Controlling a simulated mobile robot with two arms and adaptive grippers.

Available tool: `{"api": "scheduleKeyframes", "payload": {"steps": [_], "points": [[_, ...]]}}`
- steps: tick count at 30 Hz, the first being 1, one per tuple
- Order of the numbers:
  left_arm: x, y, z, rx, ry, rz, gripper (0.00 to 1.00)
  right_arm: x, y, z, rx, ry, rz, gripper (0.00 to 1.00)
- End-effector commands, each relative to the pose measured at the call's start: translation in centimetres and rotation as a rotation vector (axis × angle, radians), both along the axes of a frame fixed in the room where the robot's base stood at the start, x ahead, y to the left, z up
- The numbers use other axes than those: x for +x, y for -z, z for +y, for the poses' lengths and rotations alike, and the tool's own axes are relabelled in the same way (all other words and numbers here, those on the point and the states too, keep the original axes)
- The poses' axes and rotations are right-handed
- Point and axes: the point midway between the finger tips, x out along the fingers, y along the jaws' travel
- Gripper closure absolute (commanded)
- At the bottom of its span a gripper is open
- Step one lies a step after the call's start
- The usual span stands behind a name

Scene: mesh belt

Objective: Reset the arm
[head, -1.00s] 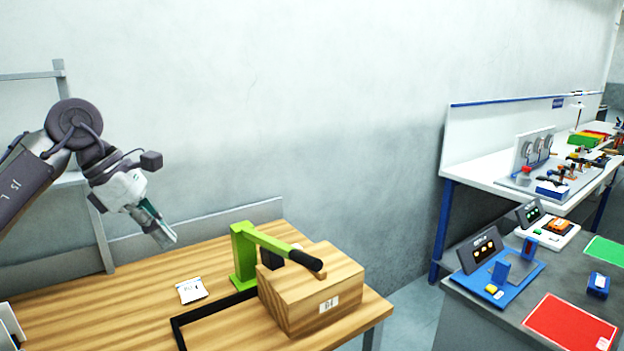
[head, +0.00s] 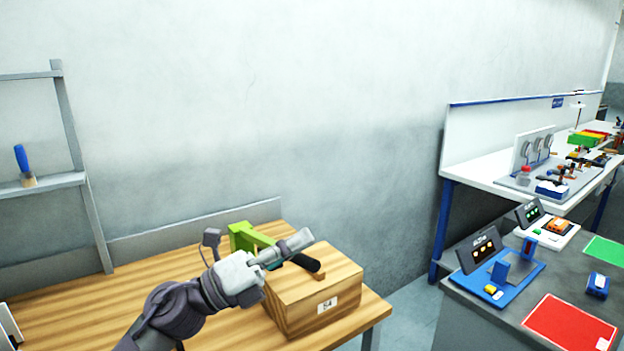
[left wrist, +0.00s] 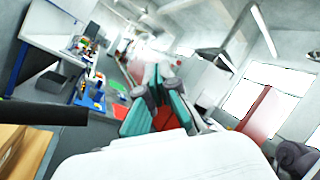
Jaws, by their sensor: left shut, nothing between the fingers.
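My left gripper (head: 290,245) is shut and empty. In the head view its arm comes up from the bottom left, and the fingers point up and right in front of the green lever tool. In the left wrist view the closed fingers (left wrist: 160,100) point out into the room. The green lever tool (head: 240,236) has a black handle grip (head: 308,263) and is partly hidden behind my gripper. My right gripper is out of view.
A grey rack (head: 75,140) at the left holds a blue-handled brush (head: 22,165). A grey bench (head: 470,330) at the right carries a blue device (head: 500,272) and a red mat (head: 570,325). A white workbench (head: 490,170) stands behind it.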

Motion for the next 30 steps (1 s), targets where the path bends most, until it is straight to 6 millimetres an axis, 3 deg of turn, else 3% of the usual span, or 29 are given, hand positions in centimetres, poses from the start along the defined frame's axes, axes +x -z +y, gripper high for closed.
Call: {"api": "scheduleKeyframes", "payload": {"steps": [2,5,8,11,15,18,24,30], "points": [[0.7,1.4,2.0,-0.242,-0.099,0.225,1.00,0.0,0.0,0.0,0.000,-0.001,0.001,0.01],[1.8,5.0,6.0,-0.522,-0.255,0.530,1.00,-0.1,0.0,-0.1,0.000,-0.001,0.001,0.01],[1.6,11.1,10.3,-0.763,-0.430,0.850,1.00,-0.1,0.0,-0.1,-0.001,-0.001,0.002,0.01],[-0.3,17.8,13.6,-0.939,-0.595,1.132,1.00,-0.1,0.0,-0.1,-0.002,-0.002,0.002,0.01],[-5.7,26.5,16.6,-1.117,-0.824,1.484,1.00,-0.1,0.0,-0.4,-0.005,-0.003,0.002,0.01],[-10.3,31.2,17.7,-1.198,-0.973,1.689,1.00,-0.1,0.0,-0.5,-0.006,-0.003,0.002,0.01],[-17.9,36.1,18.5,-1.275,-1.186,1.956,1.00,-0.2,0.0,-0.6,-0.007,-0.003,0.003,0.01],[-24.0,38.6,18.5,-1.302,-1.350,2.141,1.00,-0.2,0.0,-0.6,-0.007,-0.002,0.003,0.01]]}}
